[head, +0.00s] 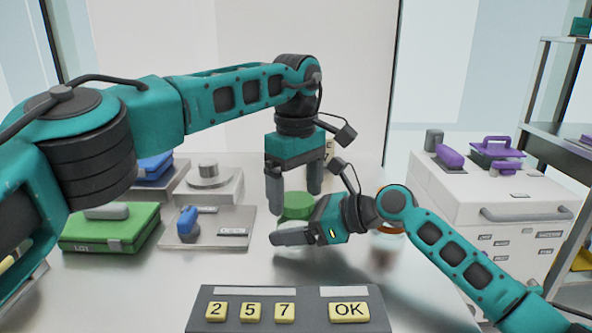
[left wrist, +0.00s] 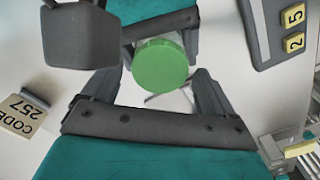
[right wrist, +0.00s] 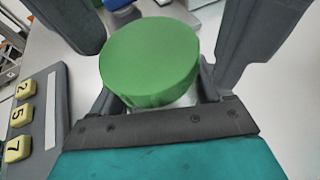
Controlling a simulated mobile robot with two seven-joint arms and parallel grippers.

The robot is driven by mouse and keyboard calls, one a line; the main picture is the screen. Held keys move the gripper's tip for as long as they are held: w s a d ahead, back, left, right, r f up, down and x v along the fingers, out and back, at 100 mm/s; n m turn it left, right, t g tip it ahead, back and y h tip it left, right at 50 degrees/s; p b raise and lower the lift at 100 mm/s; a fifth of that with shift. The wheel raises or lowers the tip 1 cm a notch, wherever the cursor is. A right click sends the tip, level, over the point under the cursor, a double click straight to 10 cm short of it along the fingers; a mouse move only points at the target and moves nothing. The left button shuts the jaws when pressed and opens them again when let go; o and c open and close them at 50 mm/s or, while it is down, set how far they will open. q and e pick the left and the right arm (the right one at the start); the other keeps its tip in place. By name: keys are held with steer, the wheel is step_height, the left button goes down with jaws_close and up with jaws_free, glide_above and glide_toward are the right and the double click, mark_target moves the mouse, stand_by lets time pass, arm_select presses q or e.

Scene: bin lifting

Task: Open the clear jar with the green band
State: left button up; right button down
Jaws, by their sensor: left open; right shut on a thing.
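The jar's round green top (head: 297,204) shows in the middle of the table in the head view. It also shows in the left wrist view (left wrist: 160,65) and large in the right wrist view (right wrist: 150,62). Below it a small piece of the clear body (right wrist: 184,99) shows; the rest is hidden by my right gripper. My right gripper (head: 290,236) is shut on the jar's body from the side, just below the green top. My left gripper (head: 294,190) points down, open, its fingers above and around the green top, not visibly touching it.
A keypad (head: 288,292) with 2, 5, 7 and OK keys lies at the front. A green box (head: 110,228) and a plate with a blue handle (head: 187,222) are at left. Another jar (head: 385,250) stands behind my right arm. A white cabinet (head: 500,215) is at right.

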arm_select(q)
steer(key=shift+f, duration=0.4)
steer(key=shift+c, duration=0.4)
steer(key=c, duration=1)
steer(key=n, duration=1)
steer(key=shift+r, duration=0.1)
